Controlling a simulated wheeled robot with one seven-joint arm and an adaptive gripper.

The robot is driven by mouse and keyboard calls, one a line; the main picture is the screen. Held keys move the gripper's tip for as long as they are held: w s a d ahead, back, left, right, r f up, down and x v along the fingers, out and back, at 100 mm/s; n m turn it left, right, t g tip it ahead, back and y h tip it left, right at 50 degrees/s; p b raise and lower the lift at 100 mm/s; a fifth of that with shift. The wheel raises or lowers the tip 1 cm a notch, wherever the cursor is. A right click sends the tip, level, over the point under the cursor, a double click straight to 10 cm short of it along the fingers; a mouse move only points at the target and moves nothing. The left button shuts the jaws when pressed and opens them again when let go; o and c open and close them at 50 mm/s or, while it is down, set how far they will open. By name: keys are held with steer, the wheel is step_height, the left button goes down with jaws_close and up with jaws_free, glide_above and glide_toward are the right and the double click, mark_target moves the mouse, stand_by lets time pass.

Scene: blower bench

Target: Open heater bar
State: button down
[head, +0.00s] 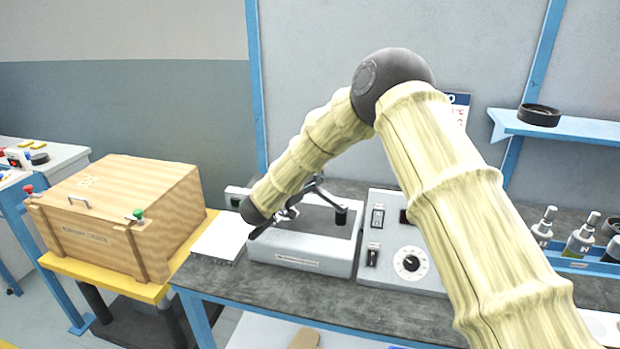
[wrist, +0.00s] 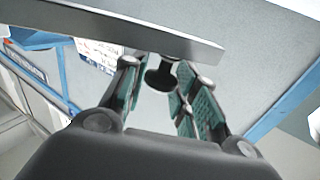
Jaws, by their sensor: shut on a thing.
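The sealer-like machine (head: 300,262) is a pale grey box with a dark top on the bench. In the wrist view the heater bar (wrist: 130,24) is a long grey bar crossing the top of the picture. A dark round knob (wrist: 160,77) projects from the bar between the teal-padded fingers of my gripper (wrist: 166,76), which is shut on it. How far the bar is raised cannot be told.
A control box (head: 402,262) with switches and a dial stands right of the machine. A wooden crate (head: 110,212) stands on a yellow-edged stand further left. Bottles (head: 582,235) stand at the right.

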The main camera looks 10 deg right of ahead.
steer(key=c, duration=1.1)
jaws_free()
step_height(320, 180, up, 10)
steer(key=shift+r, duration=0.1)
